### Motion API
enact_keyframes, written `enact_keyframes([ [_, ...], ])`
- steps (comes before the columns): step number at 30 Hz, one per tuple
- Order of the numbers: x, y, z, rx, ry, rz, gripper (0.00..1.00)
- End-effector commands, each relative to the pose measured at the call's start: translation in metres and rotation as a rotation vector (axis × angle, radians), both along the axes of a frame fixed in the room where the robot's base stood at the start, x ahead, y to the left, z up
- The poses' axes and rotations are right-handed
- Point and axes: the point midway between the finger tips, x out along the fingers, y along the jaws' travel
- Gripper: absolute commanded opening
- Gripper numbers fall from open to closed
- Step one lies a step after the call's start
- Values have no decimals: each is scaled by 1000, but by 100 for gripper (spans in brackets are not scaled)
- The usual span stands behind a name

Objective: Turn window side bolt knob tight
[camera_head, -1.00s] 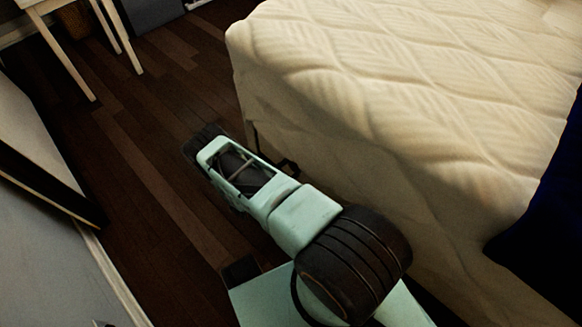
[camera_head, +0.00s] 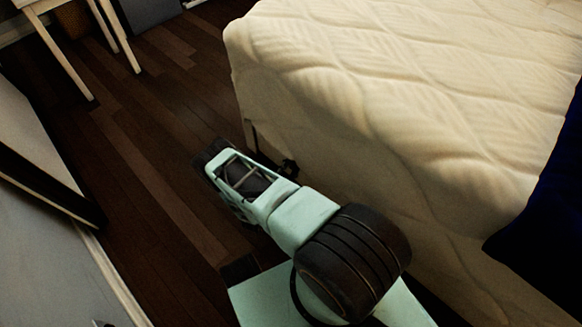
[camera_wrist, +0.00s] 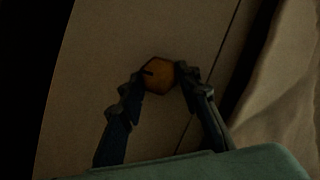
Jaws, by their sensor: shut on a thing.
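The bolt knob (camera_wrist: 158,73) is a small orange, faceted knob with a short dark mark on its left part. It shows near the middle of the wrist view, against a flat brown panel (camera_wrist: 100,50). My gripper (camera_wrist: 160,79) is shut on the knob, with one dark finger at its left side and one at its right. In the head view my arm reaches down beside the bed, and the knob and fingertips are hidden there.
The bed (camera_head: 400,80) with a cream quilted cover stands close along the right of my arm. A dark blue cloth (camera_head: 545,220) lies at its right edge. Dark wooden floor (camera_head: 140,150) is free to the left. A light-legged table (camera_head: 65,55) stands at the far left.

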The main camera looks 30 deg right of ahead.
Motion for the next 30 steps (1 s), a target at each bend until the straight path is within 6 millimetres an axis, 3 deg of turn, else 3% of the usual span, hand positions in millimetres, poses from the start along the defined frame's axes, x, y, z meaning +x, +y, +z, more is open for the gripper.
enact_keyframes([
  [11,-1,1,0,1,-3,0,7],
  [12,-1,1,0,1,-3,0,33],
  [16,0,0,0,1,-3,0,47],
  [30,0,0,0,0,0,0,48],
])
